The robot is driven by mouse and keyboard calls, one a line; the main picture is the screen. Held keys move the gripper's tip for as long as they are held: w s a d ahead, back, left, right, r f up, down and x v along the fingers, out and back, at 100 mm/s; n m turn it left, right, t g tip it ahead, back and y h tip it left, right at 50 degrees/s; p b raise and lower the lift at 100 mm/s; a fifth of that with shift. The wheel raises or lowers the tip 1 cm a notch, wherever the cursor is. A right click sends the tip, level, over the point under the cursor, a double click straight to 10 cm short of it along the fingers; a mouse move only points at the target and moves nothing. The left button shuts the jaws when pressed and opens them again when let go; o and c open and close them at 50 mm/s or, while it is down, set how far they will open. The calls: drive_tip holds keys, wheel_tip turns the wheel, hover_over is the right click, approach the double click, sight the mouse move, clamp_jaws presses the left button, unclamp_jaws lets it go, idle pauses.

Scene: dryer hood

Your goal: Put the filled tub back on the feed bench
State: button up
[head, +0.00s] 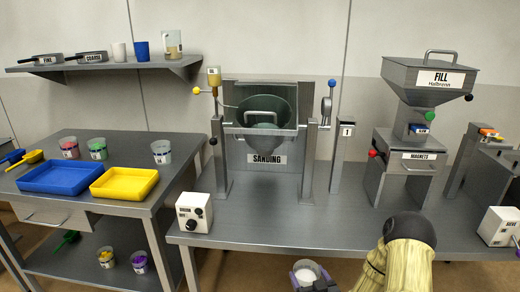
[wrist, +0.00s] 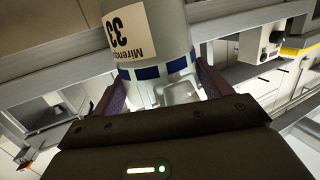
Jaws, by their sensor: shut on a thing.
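The tub (head: 306,271) shows at the bottom edge of the head view, in front of the long bench, with white contents inside. My gripper (head: 316,284) is shut on it, and my yellow arm link covers part of the area to its right. In the wrist view the tub (wrist: 178,28) is a grey-white cup with a blue-marked band and an upside-down label reading 33. The dark purple fingers of my gripper (wrist: 160,78) press on its two sides. No bench carries a readable "feed" sign; the left bench (head: 135,208) holds similar tubs.
On the left bench stand a blue tray (head: 62,190), a yellow tray (head: 124,197) and a clear tub (head: 161,151) at the back right. The long bench (head: 270,240) carries the sanding drum (head: 262,120), a control box (head: 194,212) and the fill hopper (head: 430,78).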

drive_tip(key=r+h+p, duration=0.1)
drive_tip(key=r+p, duration=0.2)
drive_tip(key=p, duration=0.2)
drive_tip(key=s+r+m+h+p, duration=0.1)
drive_tip(key=r+p, duration=0.3)
drive_tip(key=p, duration=0.1)
drive_tip(key=r+m+h+p, duration=0.1)
drive_tip(key=r+p, duration=0.2)
drive_tip(key=p, duration=0.2)
drive_tip(key=shift+s+d+r, duration=0.1)
drive_tip(key=shift+s+r, duration=0.15)
drive_tip(key=shift+r, duration=0.15)
drive_tip(key=shift+s+r+m+h+p, duration=0.2)
drive_tip(key=shift+r+m+h+p, duration=0.25)
drive_tip(key=shift+p, duration=0.35)
drive_tip(key=s+f, duration=0.4)
drive_tip(key=f, duration=0.1)
drive_tip(key=shift+s+f, duration=0.15)
drive_tip(key=shift+f, duration=0.05)
drive_tip(key=shift+f, duration=0.1)
